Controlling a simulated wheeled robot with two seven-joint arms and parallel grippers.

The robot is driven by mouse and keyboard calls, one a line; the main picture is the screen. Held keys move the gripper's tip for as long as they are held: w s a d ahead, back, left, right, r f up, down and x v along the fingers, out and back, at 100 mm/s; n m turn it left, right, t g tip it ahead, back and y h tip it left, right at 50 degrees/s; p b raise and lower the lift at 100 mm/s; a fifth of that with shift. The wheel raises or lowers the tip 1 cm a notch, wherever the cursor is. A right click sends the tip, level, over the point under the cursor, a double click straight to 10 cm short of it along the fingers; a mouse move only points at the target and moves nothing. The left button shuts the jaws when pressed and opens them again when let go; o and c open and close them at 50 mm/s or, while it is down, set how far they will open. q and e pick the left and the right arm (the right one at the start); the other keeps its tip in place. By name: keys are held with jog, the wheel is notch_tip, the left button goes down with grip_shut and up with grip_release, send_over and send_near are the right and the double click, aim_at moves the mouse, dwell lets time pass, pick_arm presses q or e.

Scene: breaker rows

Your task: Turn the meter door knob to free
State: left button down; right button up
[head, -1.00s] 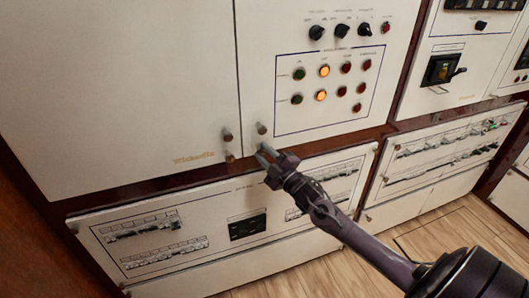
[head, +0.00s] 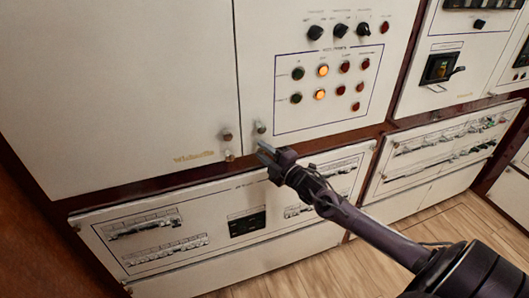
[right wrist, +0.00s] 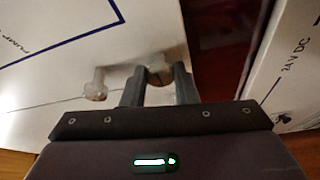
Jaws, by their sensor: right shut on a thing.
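In the head view my right gripper (head: 265,148) is at the lower left corner of the white panel with lamps. In the right wrist view its two fingers (right wrist: 158,82) are shut on a small metallic knob (right wrist: 160,70), the lower one on this panel's edge. The fingers hide most of this knob in the head view. The upper knob (head: 261,127) stands free just above; it also shows in the wrist view (right wrist: 97,85). I cannot read any marking that says which knob is the meter door's. My left gripper is not in view.
Two knobs (head: 227,134) stand on the large left door, close beside the gripper across the seam. The breaker panel (head: 190,262) lies just below. Lamps and black rotary switches (head: 341,31) are higher on the right-hand panel. Wooden floor (head: 450,220) is open at lower right.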

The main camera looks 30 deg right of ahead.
jog(key=o, duration=1)
jog(key=shift+s+d+f+b, duration=0.1)
jog(key=shift+s+d+b, duration=0.1)
jog(key=shift+s, duration=1.1)
jog(key=shift+s+d+f+b, duration=0.1)
jog(key=shift+s+d+f, duration=0.05)
jog(key=shift+s, duration=1.1)
jog(key=shift+s+d+f+b, duration=0.1)
jog(key=shift+s+d+b, duration=0.1)
jog(key=shift+s, duration=1.1)
